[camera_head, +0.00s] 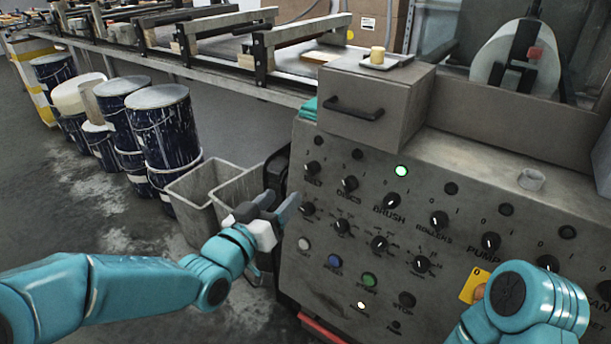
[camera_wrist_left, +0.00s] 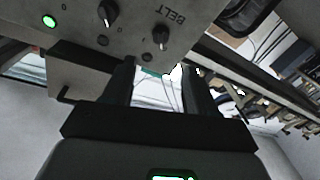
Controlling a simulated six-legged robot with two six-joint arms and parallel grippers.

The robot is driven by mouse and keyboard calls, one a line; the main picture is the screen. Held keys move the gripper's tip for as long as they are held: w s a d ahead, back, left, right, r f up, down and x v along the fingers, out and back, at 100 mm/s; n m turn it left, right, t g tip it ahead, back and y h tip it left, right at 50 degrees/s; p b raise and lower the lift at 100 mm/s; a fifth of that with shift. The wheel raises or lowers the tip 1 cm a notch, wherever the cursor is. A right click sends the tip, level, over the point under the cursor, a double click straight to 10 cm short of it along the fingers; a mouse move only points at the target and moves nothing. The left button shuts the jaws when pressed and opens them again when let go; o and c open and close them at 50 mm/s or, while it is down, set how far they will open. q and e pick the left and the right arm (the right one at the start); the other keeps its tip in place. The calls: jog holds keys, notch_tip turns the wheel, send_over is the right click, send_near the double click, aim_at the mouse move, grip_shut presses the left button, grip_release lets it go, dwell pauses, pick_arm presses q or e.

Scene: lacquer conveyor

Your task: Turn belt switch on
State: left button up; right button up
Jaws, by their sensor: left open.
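The belt switch is a black knob (camera_head: 313,168) with a light pointer mark, at the upper left of the grey control panel (camera_head: 465,285), above its BELT label. The dark lamp (camera_head: 318,141) above it is unlit. In the left wrist view the BELT knob (camera_wrist_left: 160,37) shows beyond the space between my fingers. My left gripper (camera_head: 281,203) is open and empty, left of the panel face and lower than the knob, apart from it. It also shows in the left wrist view (camera_wrist_left: 162,70). My right arm shows at the lower right, its gripper out of view.
Other knobs, including the BRUSH knob (camera_head: 391,200), sit close by. A green lamp (camera_head: 402,171) is lit. A handled grey box (camera_head: 370,100) stands on the panel's top. Grey bins (camera_head: 192,195) and blue paint buckets (camera_head: 165,130) stand at left, below the conveyor (camera_head: 205,72).

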aim_at(308, 171)
pick_arm(q)
jog(key=x, duration=1.1)
jog(key=shift+w+b, duration=0.15)
jog(key=shift+b, duration=0.25)
jog(key=c, duration=1)
